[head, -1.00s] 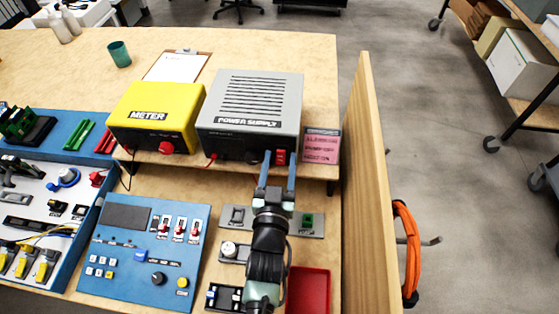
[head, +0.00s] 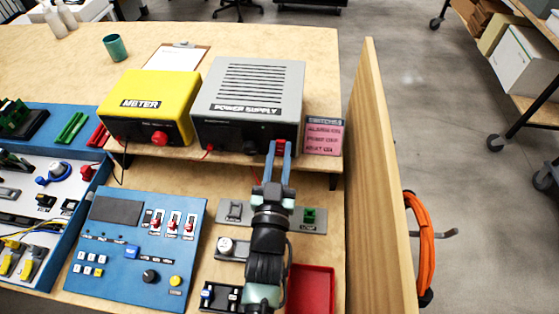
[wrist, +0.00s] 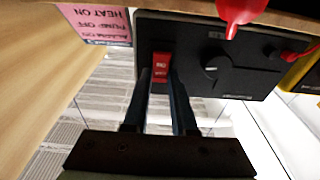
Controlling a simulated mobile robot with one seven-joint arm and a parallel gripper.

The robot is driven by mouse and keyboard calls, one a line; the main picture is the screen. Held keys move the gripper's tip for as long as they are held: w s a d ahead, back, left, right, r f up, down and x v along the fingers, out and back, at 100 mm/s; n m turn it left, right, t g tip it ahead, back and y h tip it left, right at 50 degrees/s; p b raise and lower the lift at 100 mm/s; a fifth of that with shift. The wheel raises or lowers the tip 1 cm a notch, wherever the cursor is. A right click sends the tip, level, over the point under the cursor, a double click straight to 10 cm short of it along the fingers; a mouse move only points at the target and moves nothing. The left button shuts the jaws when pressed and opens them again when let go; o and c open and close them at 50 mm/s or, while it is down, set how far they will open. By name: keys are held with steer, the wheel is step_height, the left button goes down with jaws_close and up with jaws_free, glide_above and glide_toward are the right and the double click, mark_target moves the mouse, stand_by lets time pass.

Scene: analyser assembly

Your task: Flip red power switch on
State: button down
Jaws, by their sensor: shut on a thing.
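The red power switch (head: 281,146) is at the lower right of the front of the grey power supply (head: 254,82). In the wrist view the switch (wrist: 160,66) is a red rocker with white markings on a black panel. My gripper (head: 279,153) reaches up to it from the front, with one blue finger on each side. In the wrist view my gripper (wrist: 159,82) has its fingertips at the sides of the switch, shut on it. The fingers partly cover the switch's edges, and I cannot tell its on or off position.
A pink label card (head: 323,136) stands right of the power supply. The yellow meter (head: 149,103) is to the left. Below are a blue control panel (head: 115,266), a red tray (head: 322,288) and small grey modules. A wooden side panel (head: 371,180) closes off the right.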

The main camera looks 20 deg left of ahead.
steer(key=shift+f+t+b, duration=0.55)
steer(key=shift+t+b, duration=0.25)
steer(key=shift+b, duration=1.6)
steer(key=shift+y+b, duration=0.3)
steer(key=shift+b, duration=0.15)
steer(key=shift+r+t+b, duration=0.2)
steer(key=shift+t+b, duration=0.2)
steer(key=shift+b, duration=0.1)
steer(key=shift+r, duration=0.1)
steer(key=c, duration=0.7)
jaws_free()
steer(key=shift+s, duration=0.1)
steer(key=shift+s+d+f, duration=0.15)
steer(key=shift+s+f, duration=0.15)
steer(key=shift+s, duration=0.15)
steer(key=s+d, duration=0.1)
steer(key=s, duration=0.3)
steer(key=s+d, duration=0.1)
steer(key=s, duration=0.2)
steer(key=s+d, duration=0.1)
steer(key=s, duration=0.3)
steer(key=shift+s+d, duration=0.2)
steer(key=shift+s, duration=0.15)
